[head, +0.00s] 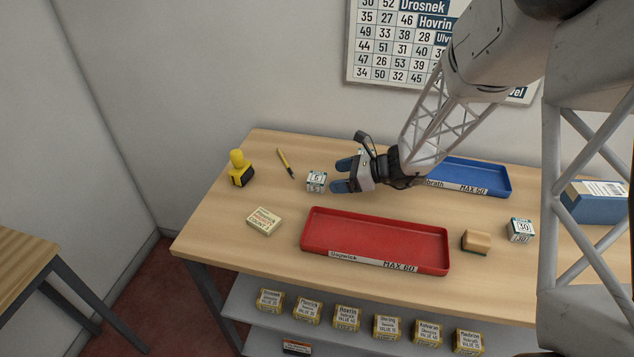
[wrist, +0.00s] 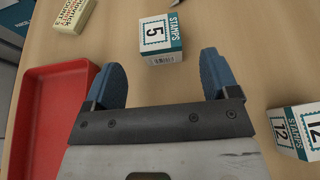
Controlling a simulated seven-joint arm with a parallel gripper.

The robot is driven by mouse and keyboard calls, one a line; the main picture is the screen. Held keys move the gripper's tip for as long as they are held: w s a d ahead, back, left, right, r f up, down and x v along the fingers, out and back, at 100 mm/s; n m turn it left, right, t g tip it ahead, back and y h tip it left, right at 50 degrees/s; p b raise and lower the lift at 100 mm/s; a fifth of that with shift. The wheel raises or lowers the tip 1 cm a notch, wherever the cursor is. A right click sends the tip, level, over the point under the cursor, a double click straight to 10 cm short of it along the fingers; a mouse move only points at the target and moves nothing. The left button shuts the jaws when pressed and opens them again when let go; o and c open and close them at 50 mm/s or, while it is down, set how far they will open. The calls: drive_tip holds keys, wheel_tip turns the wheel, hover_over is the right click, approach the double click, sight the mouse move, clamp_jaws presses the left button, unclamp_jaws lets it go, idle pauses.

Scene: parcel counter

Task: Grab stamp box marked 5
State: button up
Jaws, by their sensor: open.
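The stamp box marked 5 (head: 316,181) is a small white and teal box near the back left of the counter. In the wrist view the box (wrist: 158,42) shows its black 5 and the word STAMPS, just beyond and between the lines of my fingers. My gripper (head: 341,175) is open and empty, low over the counter, immediately right of the box. Its blue fingertips (wrist: 160,66) point toward the box, which looks not to be between them. A second stamp box, marked 12 (wrist: 296,130), sits right of my gripper in the wrist view; my gripper hides it in the head view.
A red tray (head: 375,230) lies in front and a blue tray (head: 485,180) behind right. A sponge (head: 476,241) and a box marked 30 (head: 520,229) stand right.

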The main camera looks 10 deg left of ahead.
sight(323, 178)
drive_tip(key=shift+x, duration=0.95)
drive_tip(key=shift+a, duration=0.1)
drive_tip(key=shift+x, duration=2.5)
drive_tip(key=c, duration=1)
drive_tip(key=shift+r, duration=0.15)
